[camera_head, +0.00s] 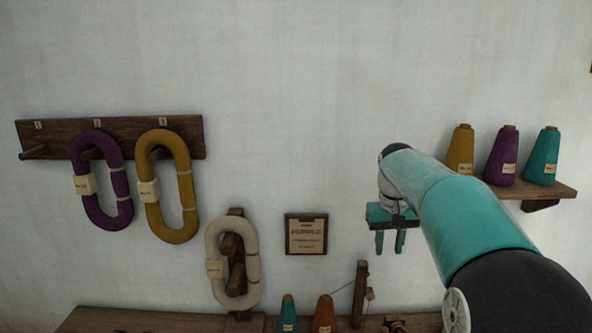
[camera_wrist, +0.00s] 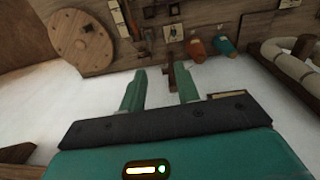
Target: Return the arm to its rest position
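My arm (camera_head: 465,215) reaches in from the lower right in the head view, teal and black. My gripper (camera_head: 390,243) hangs at its end in front of the pale wall, fingers pointing down. In the wrist view my gripper (camera_wrist: 160,88) shows two teal fingers apart with nothing between them. It is open and empty, and touches nothing that I can see.
A peg rack (camera_head: 60,130) holds a purple hank (camera_head: 118,185) and a mustard hank (camera_head: 186,190). A cream hank (camera_head: 252,265) hangs lower. Cones stand on a right shelf (camera_head: 555,188), partly behind my arm. A wooden bench (camera_head: 100,320) with cones lies below.

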